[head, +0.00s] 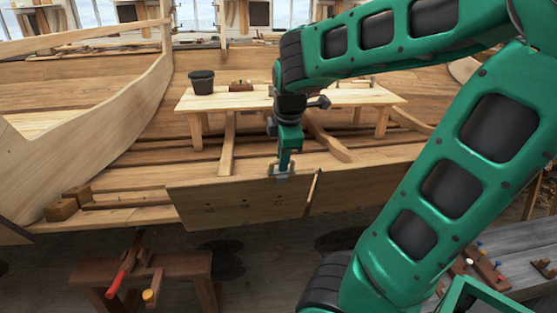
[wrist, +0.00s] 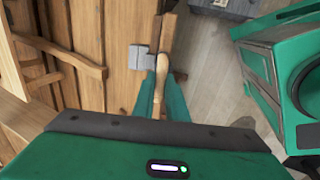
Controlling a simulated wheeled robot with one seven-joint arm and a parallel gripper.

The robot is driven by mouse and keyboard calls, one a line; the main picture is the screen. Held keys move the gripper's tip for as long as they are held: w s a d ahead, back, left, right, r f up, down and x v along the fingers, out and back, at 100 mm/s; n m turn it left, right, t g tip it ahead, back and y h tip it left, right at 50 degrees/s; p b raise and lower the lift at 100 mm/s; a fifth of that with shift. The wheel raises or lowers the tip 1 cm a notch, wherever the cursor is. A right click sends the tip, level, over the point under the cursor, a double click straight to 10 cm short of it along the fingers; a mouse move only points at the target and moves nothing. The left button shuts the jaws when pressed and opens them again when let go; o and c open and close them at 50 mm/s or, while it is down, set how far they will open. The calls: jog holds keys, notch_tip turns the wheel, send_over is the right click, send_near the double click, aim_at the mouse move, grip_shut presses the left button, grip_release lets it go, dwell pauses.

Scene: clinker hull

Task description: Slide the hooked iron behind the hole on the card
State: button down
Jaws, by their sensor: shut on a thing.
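My gripper (head: 283,170) points down at the top edge of a light hull plank (head: 240,205). In the wrist view my gripper (wrist: 160,108) is shut on a tool, the hooked iron, with a pale wooden handle (wrist: 161,78) and a grey metal block (wrist: 141,57) beside it. Grey metal also shows under my gripper in the head view, at the plank's upper edge. Whether it touches the plank I cannot tell. The plank's face carries several small dark marks, perhaps holes. I cannot make out the card or which hole it shows. The iron's hook is not clear.
A light bench (head: 270,98) behind the plank bears a black bucket (head: 202,82) and a small box (head: 240,85). A curved frame (head: 110,120) rises at left. A low stool (head: 160,270) with a red-handled tool stands in front. A grey bench (head: 500,250) stands at right.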

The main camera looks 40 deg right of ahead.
jog(key=shift+r, duration=0.1)
dwell(0.3)
jog(key=c, duration=1.7)
grip_release()
jog(key=shift+s, duration=0.1)
jog(key=shift+r, duration=0.1)
jog(key=shift+r, duration=3.95)
